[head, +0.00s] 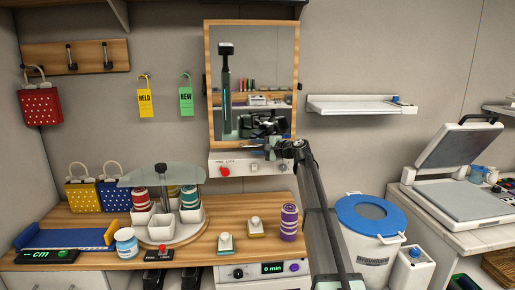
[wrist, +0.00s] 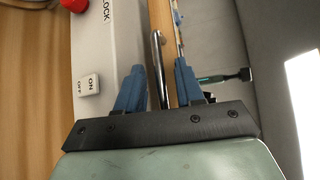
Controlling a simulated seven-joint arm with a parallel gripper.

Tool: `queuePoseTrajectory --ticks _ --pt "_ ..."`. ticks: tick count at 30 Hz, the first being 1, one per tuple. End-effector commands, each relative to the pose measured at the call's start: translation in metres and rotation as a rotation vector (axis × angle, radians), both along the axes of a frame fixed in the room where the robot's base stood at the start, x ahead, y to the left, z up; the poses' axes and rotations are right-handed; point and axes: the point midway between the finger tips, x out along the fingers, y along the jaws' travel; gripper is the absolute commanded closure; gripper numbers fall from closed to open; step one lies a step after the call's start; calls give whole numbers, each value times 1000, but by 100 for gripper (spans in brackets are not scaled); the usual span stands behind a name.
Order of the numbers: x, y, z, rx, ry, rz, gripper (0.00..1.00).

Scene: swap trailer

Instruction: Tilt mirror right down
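The mirror (head: 250,65) hangs upright on the wall in a wooden frame (head: 209,85), and its glass reflects my arm and the room. In the wrist view, part of the wooden frame (wrist: 163,18) runs beside a thin metal handle (wrist: 157,50). My gripper (head: 273,150) is at the lower right of the mirror, just above the white lock box (head: 250,159). In the wrist view, its blue fingers (wrist: 158,90) stand apart with the handle between them. Gaps show beside the handle; contact cannot be told.
The lock box carries a red button (head: 224,171) and an ON/OFF switch (wrist: 88,86), close to the left finger in the wrist view. A small wall shelf (head: 350,104) is to the right. Below, the wooden counter (head: 215,245) holds a carousel and several jars.

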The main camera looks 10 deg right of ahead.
Motion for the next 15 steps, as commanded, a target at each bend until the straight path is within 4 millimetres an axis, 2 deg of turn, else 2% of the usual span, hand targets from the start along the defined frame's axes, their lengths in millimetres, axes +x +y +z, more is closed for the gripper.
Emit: queuePoseTrajectory --ticks 5,15 --pt "0 0 0 0 0 0 65" --pt "0 0 0 0 0 0 98"
